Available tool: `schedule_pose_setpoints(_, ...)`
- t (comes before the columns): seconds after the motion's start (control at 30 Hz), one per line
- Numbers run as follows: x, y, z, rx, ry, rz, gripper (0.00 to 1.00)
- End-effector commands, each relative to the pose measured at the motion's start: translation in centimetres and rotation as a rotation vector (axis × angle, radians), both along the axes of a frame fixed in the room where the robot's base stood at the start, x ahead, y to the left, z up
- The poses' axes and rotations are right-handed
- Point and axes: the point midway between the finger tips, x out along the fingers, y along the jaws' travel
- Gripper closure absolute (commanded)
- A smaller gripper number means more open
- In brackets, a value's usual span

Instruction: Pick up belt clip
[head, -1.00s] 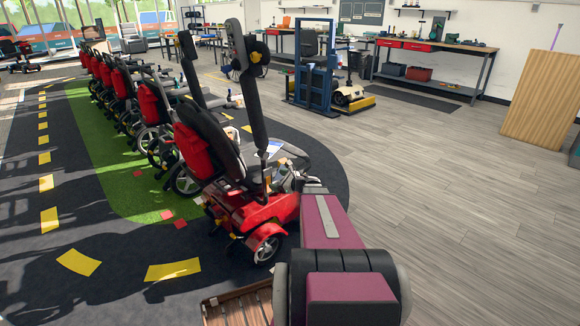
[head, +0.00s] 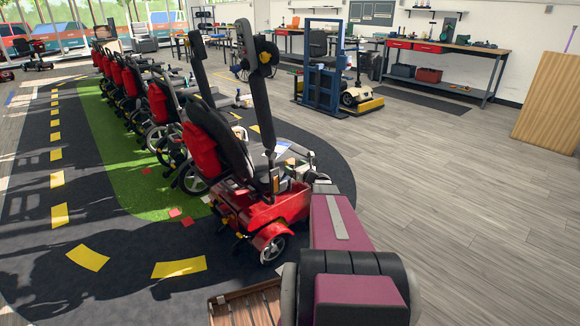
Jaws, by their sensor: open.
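I cannot make out a belt clip in the head view; it may be too small or hidden. My arm reaches forward from the bottom of the picture toward the nearest red scooter (head: 270,209), and my gripper at its end does not show. Small pale and coloured items sit around the scooter's seat and rear deck, too small to name.
A row of red scooters (head: 160,102) runs back on a green strip (head: 118,165). A blue lift frame (head: 323,85) stands behind, with a workbench (head: 445,50) at the back right. A wooden panel (head: 545,95) stands at right. The grey floor at right is clear.

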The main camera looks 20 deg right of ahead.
Motion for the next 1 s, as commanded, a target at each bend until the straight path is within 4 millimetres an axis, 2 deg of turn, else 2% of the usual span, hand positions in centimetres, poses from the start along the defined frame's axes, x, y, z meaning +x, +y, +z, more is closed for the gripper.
schedule_pose_setpoints(0.2, 3.2, 0.5, 0.0, 0.000, 0.000, 0.000, 0.15)
schedule_pose_setpoints(0.3, 4.2, 1.0, 0.0, 0.000, 0.001, 0.000, 0.15)
schedule_pose_setpoints(0.53, 4.3, 1.1, 0.1, -0.001, 0.002, -0.001, 0.15)
schedule_pose_setpoints(0.57, 4.3, 1.1, 0.1, -0.001, 0.002, -0.001, 0.18)
schedule_pose_setpoints(0.7, 4.3, 1.1, 0.1, -0.001, 0.002, -0.001, 0.64)
schedule_pose_setpoints(0.73, 4.3, 1.1, 0.1, -0.001, 0.002, -0.001, 0.70)
schedule_pose_setpoints(1.0, 4.2, 1.1, 0.1, -0.001, 0.002, -0.001, 0.70)
